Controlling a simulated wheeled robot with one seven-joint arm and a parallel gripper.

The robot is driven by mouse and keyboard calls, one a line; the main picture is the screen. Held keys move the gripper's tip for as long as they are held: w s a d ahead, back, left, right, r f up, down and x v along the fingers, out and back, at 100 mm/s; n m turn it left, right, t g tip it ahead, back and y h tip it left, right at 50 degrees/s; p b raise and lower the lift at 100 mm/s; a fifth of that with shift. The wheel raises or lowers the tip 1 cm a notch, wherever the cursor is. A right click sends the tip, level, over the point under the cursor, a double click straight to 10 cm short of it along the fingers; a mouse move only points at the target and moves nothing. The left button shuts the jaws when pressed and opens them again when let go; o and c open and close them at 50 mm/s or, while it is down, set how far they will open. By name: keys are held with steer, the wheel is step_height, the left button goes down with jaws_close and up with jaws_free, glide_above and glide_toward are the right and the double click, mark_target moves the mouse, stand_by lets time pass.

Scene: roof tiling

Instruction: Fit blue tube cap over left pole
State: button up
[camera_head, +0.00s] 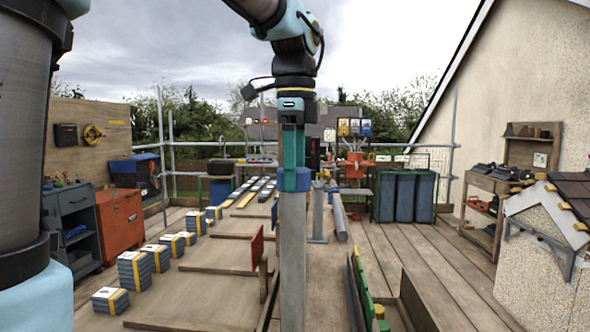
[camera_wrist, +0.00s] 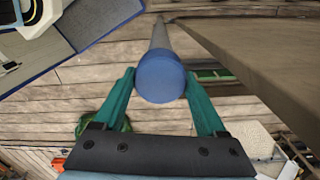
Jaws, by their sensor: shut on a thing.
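The blue tube cap (camera_head: 293,179) is at the top end of a tall grey pole (camera_head: 292,265) in the middle of the head view. My gripper (camera_head: 293,160), with green fingers, is above the pole and shut on the cap. In the wrist view the round blue cap (camera_wrist: 160,77) sits between the two green fingertips of my gripper (camera_wrist: 160,90). The grey pole (camera_wrist: 160,38) runs away behind the cap, in line with it. The cap hides the pole's end, so how far it is seated cannot be told.
A shorter grey post (camera_head: 317,215) stands behind, to the right of the pole. Stacks of banded tiles (camera_head: 134,270) line the deck on the left. A red board (camera_head: 257,246) stands near the pole. A small tiled roof model (camera_head: 545,215) is at right. Deck boards right of centre are largely clear.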

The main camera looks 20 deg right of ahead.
steer(key=o, duration=1.2)
steer(key=shift+o, duration=0.2)
